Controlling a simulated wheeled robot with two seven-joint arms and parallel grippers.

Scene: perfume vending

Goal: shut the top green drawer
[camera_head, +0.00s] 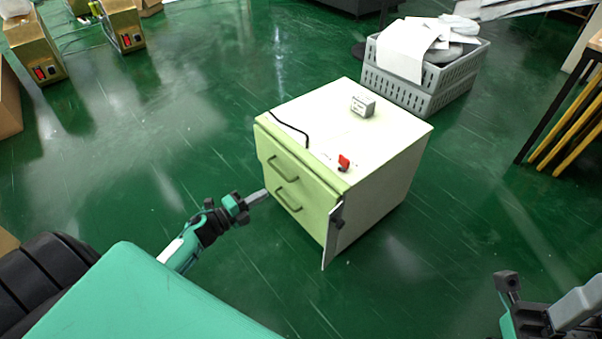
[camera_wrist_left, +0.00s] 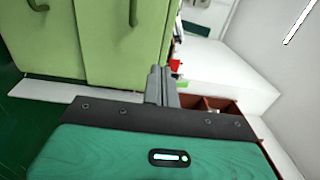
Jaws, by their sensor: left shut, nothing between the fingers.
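A small white cabinet (camera_head: 385,165) with light green drawer fronts stands in the middle of the head view. My right gripper is partly cropped at bottom right.
A red item (camera_head: 344,161), a black cable (camera_head: 290,127) and a small grey box (camera_head: 363,104) lie on the cabinet. A narrow metal plate (camera_head: 332,240) stands at its front right corner. Grey crates (camera_head: 420,95) are behind. The green floor in front is clear.

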